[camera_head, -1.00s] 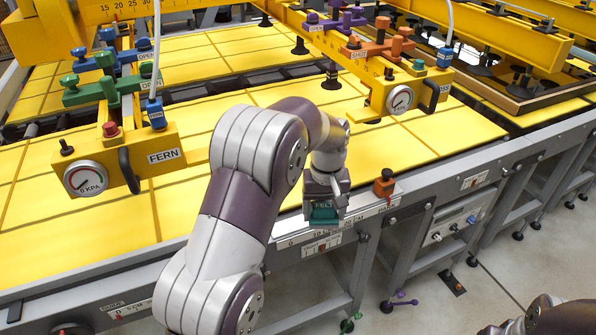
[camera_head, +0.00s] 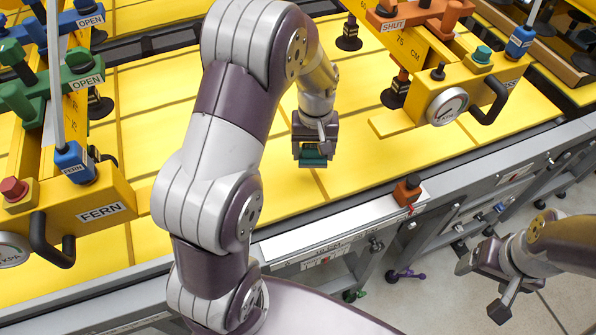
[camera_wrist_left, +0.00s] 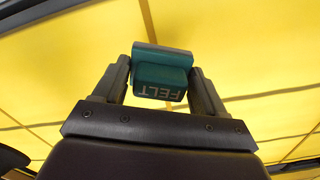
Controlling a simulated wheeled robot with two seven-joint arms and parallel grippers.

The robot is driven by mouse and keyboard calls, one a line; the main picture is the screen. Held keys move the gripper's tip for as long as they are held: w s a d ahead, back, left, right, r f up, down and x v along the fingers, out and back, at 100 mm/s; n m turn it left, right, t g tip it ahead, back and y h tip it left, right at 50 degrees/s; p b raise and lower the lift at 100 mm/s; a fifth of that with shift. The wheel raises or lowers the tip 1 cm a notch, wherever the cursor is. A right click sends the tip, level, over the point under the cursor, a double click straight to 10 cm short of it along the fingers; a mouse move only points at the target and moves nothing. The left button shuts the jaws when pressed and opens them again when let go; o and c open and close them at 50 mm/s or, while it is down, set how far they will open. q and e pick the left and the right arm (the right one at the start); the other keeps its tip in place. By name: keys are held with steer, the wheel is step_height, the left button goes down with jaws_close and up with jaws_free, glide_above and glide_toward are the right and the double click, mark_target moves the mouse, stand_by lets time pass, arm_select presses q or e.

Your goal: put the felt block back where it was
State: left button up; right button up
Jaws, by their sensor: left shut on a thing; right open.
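The felt block (camera_head: 313,160) is a small green block. In the left wrist view the felt block (camera_wrist_left: 162,76) shows the upside-down word FELT and a grey-green slab along its far side. My left gripper (camera_head: 314,150) is shut on it, with one finger on each side, and holds it over the yellow panelled table (camera_head: 358,172), inside the front rail. I cannot tell how high it is above the surface. My right gripper (camera_head: 484,290) is open and empty at the lower right, over the floor in front of the table.
An orange block (camera_head: 407,190) stands on the front rail (camera_head: 340,222). A yellow lifter beam with a gauge (camera_head: 447,106) and black handle stands right of the left gripper. The FERN beam (camera_head: 100,213) is at left. Yellow surface around the held block is clear.

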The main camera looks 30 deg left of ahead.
arm_select(q)
steer(key=s+f, duration=0.1)
steer(key=s+a, duration=0.1)
steer(key=s, duration=0.1)
steer(key=s+f, duration=0.1)
steer(key=shift+s+a+f+p, duration=0.25)
steer(key=shift+s+f+p, duration=0.1)
steer(key=shift+s+p, duration=0.05)
step_height(320, 180, down, 4)
steer(key=shift+f+p, duration=0.15)
steer(key=shift+p, duration=0.3)
steer(key=o, duration=1)
steer(key=shift+o, duration=0.2)
step_height(320, 180, up, 12)
steer(key=b, duration=0.2)
steer(key=s+d+m+t, duration=0.1)
steer(key=s+d+m, duration=0.4)
steer(key=s, duration=0.3)
steer(key=shift+s+f+m, duration=0.3)
steer(key=shift+s+f, duration=0.05)
steer(key=shift+s, duration=0.05)
